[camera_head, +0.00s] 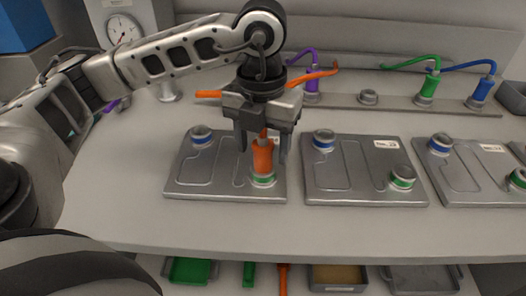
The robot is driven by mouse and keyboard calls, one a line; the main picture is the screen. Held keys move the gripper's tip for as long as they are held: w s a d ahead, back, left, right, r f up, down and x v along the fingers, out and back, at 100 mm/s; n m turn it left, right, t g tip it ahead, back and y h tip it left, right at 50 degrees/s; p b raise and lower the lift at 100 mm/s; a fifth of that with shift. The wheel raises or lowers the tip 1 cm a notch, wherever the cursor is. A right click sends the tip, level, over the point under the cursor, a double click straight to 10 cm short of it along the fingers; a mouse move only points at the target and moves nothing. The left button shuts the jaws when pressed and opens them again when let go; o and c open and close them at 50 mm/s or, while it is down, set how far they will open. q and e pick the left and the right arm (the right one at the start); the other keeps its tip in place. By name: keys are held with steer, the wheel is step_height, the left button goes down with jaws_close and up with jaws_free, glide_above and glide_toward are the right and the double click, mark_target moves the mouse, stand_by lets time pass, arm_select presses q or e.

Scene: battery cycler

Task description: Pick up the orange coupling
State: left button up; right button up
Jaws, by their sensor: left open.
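The orange coupling (262,158) stands upright on the green-ringed port (262,180) of the leftmost grey plate (222,187). An orange hose (312,77) shows behind my left gripper and seems to belong to it; the join is hidden. My left gripper (263,147) points down from above, open, with one finger on each side of the coupling's upper part. I cannot tell whether either finger touches it. My right gripper is not in view.
Two more grey plates (364,190) with blue-ringed and green-ringed ports lie to the right. Behind, a rail (390,103) holds purple (312,80), green (427,87) and blue (482,89) couplings with hoses. A gauge (122,29) stands back left. Trays (338,287) sit below the table's front edge.

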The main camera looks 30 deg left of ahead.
arm_select(q)
steer(key=shift+f, duration=0.9)
steer(key=c, duration=1.2)
steer(key=shift+o, duration=0.2)
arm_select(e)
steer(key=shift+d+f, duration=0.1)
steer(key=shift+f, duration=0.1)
arm_select(q)
steer(key=shift+r, duration=0.1)
steer(key=shift+r, duration=0.6)
steer(key=s+d+r, duration=0.7)
steer(key=d+r, duration=0.4)
steer(key=d, duration=0.1)
steer(key=shift+s+r, duration=0.2)
steer(key=shift+r, duration=0.15)
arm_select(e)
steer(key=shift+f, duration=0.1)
